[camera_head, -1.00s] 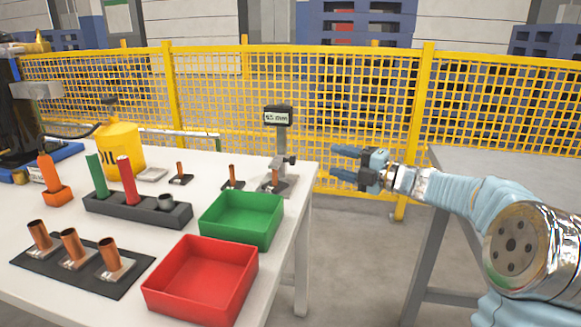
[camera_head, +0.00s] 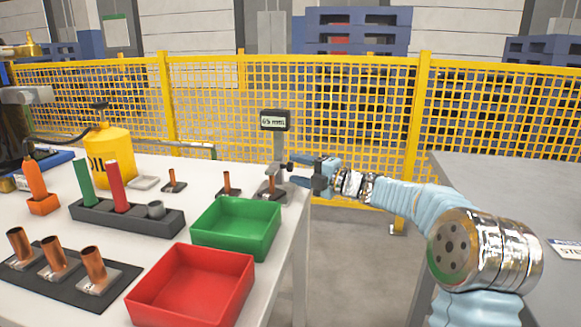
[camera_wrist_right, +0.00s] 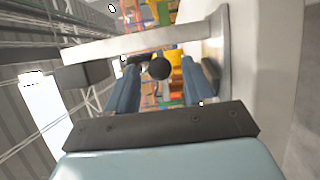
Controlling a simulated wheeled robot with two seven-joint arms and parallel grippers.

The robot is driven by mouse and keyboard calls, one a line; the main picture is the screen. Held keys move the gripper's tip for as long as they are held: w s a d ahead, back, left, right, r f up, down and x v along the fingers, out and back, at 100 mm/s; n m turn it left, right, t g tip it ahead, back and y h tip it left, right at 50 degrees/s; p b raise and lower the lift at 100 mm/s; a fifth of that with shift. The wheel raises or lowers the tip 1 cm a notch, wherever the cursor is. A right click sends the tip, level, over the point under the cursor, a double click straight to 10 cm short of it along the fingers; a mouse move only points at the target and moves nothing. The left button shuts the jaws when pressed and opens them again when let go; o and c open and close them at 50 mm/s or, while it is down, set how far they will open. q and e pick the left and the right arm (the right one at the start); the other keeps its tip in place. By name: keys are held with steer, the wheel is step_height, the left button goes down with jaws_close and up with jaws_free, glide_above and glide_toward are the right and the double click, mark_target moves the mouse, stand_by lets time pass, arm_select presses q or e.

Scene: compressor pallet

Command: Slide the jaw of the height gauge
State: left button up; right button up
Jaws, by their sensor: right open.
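The height gauge (camera_head: 279,148) stands at the table's far right corner, upright, with a display reading 65 mm. A copper tube (camera_head: 271,184) stands at its base. My right gripper (camera_head: 291,171) is at the gauge's right side, level with the lower column, and is open. In the right wrist view the gauge's pale column (camera_wrist_right: 140,44) runs sideways. A round black knob (camera_wrist_right: 159,69) shows between my two blue fingers, with a gap on each side. The gauge's jaw is mostly hidden in the head view behind my gripper.
A green tray (camera_head: 236,228) and a red tray (camera_head: 190,285) stand on the table's near right. Copper tubes on a dark plate (camera_head: 70,275), a dark holder (camera_head: 127,217) and a yellow oil can (camera_head: 109,157) are further left. A yellow fence (camera_head: 340,110) stands behind; a grey table (camera_head: 510,185) is right.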

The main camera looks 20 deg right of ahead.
steer(key=shift+x, duration=1.5)
jaws_close()
